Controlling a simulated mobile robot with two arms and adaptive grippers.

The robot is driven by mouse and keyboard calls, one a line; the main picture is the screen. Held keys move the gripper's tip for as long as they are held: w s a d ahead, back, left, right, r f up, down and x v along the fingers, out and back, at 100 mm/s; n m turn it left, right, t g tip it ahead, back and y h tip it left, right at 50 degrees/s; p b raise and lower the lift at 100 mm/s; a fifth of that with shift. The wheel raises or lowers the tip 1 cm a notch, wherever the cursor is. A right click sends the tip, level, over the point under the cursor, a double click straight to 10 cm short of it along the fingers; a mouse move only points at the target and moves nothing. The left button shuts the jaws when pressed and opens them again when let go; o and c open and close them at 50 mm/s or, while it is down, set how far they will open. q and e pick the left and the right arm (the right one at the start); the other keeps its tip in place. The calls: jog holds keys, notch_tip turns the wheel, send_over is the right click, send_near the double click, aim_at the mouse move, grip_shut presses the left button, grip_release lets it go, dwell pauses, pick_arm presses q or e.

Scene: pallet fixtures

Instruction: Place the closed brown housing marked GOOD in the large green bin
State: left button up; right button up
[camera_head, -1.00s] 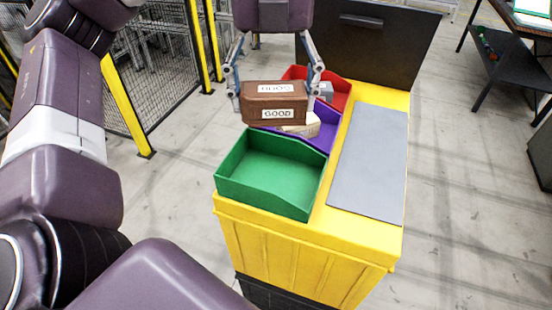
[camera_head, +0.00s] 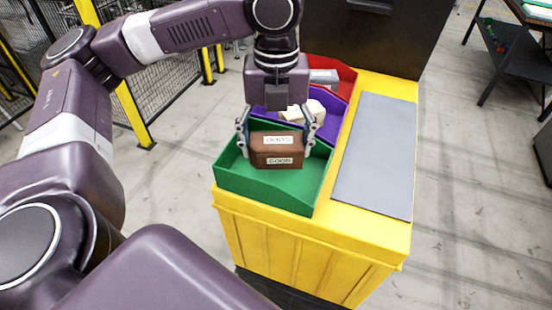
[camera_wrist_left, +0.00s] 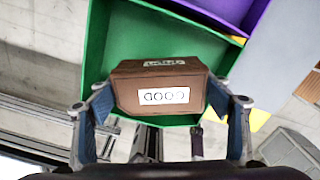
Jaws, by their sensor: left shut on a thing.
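The brown housing (camera_head: 277,151) is closed and carries white GOOD labels on its top and front. My left gripper (camera_head: 277,140) is shut on it, with one finger at each side. The housing is at the green bin (camera_head: 262,192), over or inside its opening; I cannot tell whether it touches the floor. In the left wrist view the housing (camera_wrist_left: 163,90) sits between the fingers (camera_wrist_left: 163,118), with the green bin (camera_wrist_left: 120,40) behind it. My right gripper is not in view.
Behind the green bin are a purple bin (camera_head: 266,103) holding a pale part (camera_head: 303,110) and a red bin (camera_head: 345,78) holding a grey part. All stand on a yellow pallet stand (camera_head: 310,235). A grey mat (camera_head: 375,155) to the right is bare.

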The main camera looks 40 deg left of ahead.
aim_at(277, 139)
pick_arm(q)
jog(key=shift+s+f, duration=0.1)
jog(key=shift+f, duration=0.35)
notch_tip(277, 139, down, 3)
jog(key=shift+f, duration=0.35)
jog(key=o, duration=1.3)
jog(key=shift+f, duration=0.1)
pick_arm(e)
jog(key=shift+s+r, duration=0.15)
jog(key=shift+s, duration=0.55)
pick_arm(q)
notch_tip(277, 139, up, 11)
jog(key=shift+f, duration=0.1)
jog(key=shift+r, duration=0.8)
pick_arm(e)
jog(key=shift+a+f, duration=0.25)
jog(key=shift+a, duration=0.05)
